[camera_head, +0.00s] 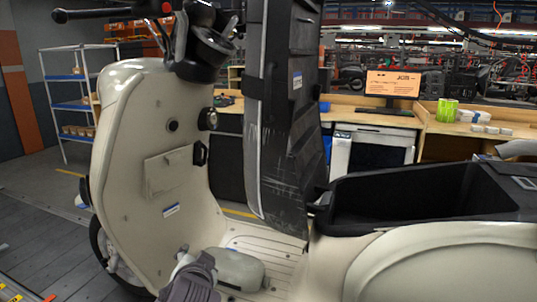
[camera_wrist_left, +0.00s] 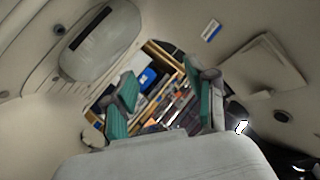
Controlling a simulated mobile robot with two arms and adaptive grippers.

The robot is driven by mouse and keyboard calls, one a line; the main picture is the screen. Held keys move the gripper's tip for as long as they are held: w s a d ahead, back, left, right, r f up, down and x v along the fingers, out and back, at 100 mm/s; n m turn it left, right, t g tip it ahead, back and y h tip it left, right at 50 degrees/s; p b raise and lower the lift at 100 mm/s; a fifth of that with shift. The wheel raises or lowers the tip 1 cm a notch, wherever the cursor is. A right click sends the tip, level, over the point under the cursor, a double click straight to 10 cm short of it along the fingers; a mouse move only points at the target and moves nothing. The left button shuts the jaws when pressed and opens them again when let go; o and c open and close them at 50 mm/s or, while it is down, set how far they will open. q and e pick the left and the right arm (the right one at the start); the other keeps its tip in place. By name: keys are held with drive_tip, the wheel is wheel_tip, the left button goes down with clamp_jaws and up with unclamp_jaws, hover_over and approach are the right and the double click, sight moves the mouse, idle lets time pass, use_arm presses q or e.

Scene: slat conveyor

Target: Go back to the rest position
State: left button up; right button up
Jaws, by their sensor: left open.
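My left gripper (camera_wrist_left: 163,104) is open in the left wrist view. Its two fingers with green pads stand apart, with nothing held between them. In the head view, a dark grey part that looks like my left wrist shows low by the scooter's footboard; the fingertips cannot be made out there. A cream scooter (camera_head: 133,125) fills the left and lower right. A pale rounded piece (camera_head: 235,268) lies over its footboard. What looks like the same piece, with a black slot, shows in the left wrist view (camera_wrist_left: 82,58). My right gripper is not in view.
The scooter's dark raised seat (camera_head: 285,130) stands upright mid-picture, beside an open black storage bin (camera_head: 415,205). The front shield (camera_wrist_left: 240,40) is close to my left gripper. A wooden workbench (camera_head: 465,128) and a shelf rack (camera_head: 65,105) stand behind.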

use_arm(q)
drive_tip(key=s+a+f+n+g+h, duration=0.25)
drive_tip(key=s+f+g, duration=0.25)
drive_tip(key=s+f, duration=0.95)
drive_tip(key=s+a+f+g, duration=0.1)
drive_tip(key=s+f+g, duration=0.1)
drive_tip(key=s+f, duration=0.5)
drive_tip(key=s+a+f+g, duration=0.2)
drive_tip(key=s+f, duration=0.1)
drive_tip(key=s, duration=0.8)
wheel_tip(320, 180, down, 24)
drive_tip(key=s+f+g+p, duration=0.1)
drive_tip(key=s+g+p, duration=0.1)
drive_tip(key=p, duration=0.1)
drive_tip(key=s+a+f+p, duration=0.2)
drive_tip(key=s+f, duration=1)
drive_tip(key=s, duration=0.3)
drive_tip(key=shift+s+a+g, duration=0.2)
drive_tip(key=shift+s+g, duration=0.1)
drive_tip(key=shift+g, duration=0.1)
